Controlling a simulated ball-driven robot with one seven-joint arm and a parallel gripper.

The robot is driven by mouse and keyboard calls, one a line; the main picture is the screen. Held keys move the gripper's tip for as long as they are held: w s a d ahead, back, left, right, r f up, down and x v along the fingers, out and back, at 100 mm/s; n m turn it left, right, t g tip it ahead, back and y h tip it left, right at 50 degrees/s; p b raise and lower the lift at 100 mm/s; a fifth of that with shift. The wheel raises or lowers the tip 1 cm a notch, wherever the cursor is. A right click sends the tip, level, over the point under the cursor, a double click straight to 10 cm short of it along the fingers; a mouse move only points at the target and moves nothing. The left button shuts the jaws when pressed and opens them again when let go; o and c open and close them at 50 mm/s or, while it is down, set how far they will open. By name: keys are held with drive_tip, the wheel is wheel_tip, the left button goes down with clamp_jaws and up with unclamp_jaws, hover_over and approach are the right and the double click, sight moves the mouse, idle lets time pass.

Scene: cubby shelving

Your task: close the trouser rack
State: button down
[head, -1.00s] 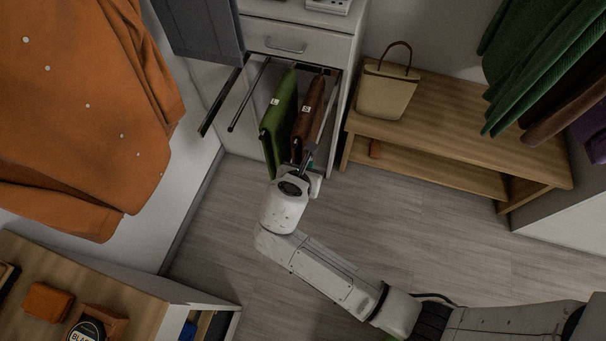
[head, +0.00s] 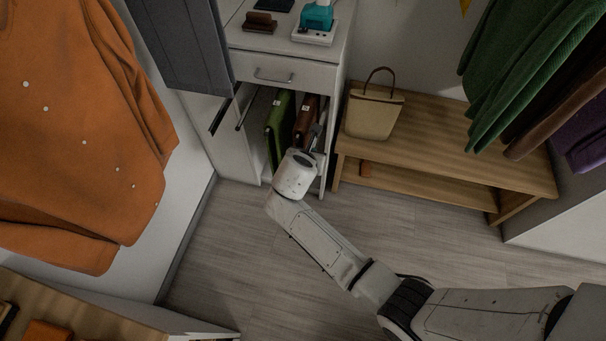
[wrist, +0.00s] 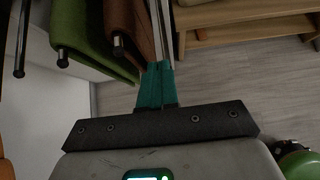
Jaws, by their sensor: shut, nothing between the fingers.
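In the head view my wrist hides the fingertips and the trousers' lower right part.
A wooden bench (head: 450,150) with a beige handbag (head: 374,112) stands just right of the cabinet. An orange shirt (head: 75,130) hangs at the left and green clothes (head: 520,70) at the upper right. The floor (head: 240,250) in front is clear.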

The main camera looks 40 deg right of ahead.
sight(324, 110)
drive_tip(key=w+d+b, duration=0.1)
drive_tip(key=w+d, duration=0.2)
drive_tip(key=d, duration=0.1)
drive_tip(key=w+d+b, duration=0.1)
drive_tip(key=w+d, duration=0.3)
drive_tip(key=d, duration=0.1)
drive_tip(key=w+d, duration=0.3)
drive_tip(key=d, duration=0.1)
drive_tip(key=shift+w+d+f+b, duration=0.1)
drive_tip(key=shift+w+d+b, duration=0.05)
drive_tip(key=shift+b, duration=0.25)
